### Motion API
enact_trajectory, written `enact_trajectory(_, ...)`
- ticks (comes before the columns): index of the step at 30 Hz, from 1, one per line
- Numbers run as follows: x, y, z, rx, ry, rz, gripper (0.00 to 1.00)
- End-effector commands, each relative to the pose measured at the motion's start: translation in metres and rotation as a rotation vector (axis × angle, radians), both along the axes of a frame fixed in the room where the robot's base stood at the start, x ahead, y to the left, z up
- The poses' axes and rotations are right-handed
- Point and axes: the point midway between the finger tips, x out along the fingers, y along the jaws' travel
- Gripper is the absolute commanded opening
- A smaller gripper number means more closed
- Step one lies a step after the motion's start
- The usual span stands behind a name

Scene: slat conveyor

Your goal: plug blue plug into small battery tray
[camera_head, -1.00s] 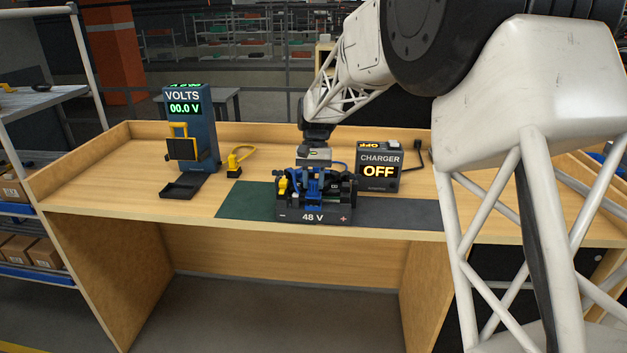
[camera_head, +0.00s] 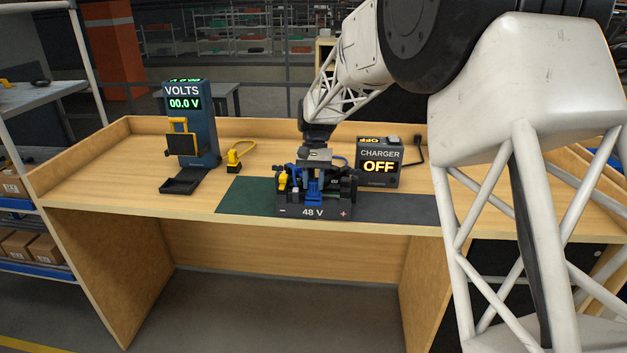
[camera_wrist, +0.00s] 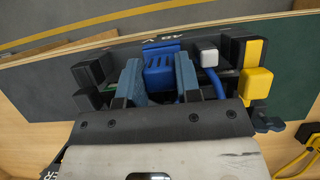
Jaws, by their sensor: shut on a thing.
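The small battery tray (camera_head: 312,212), dark and marked 48 V with minus and plus signs, sits on the mat at the front of the bench. My gripper (camera_head: 314,172) points down over it. In the wrist view its two fingers (camera_wrist: 158,82) are shut on the blue plug (camera_wrist: 158,66), which is at the middle of the tray. The plug also shows low between the tray's posts in the head view (camera_head: 313,190). A blue cable (camera_wrist: 212,82) runs beside the right finger. How deep the plug sits is hidden.
A blue voltmeter (camera_head: 190,125) reading 00.0 V stands at the left with a yellow plug (camera_head: 235,162) beside it. A charger (camera_head: 379,166) showing OFF stands right behind the tray. A yellow block (camera_wrist: 257,83) stands close at the tray's side.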

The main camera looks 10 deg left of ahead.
Motion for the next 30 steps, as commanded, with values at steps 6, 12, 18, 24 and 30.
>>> enact_trajectory(6, 0.0, 0.0, 0.0, 0.0, 0.0, 0.0, 0.57)
enact_trajectory(12, 0.0, 0.0, 0.0, 0.0, 0.0, 0.0, 0.61)
enact_trajectory(18, 0.001, 0.0, 0.002, 0.0, -0.001, 0.0, 0.61)
enact_trajectory(24, 0.006, 0.0, 0.014, 0.001, -0.001, 0.0, 0.61)
enact_trajectory(30, 0.016, 0.0, 0.036, 0.001, -0.001, 0.0, 0.61)
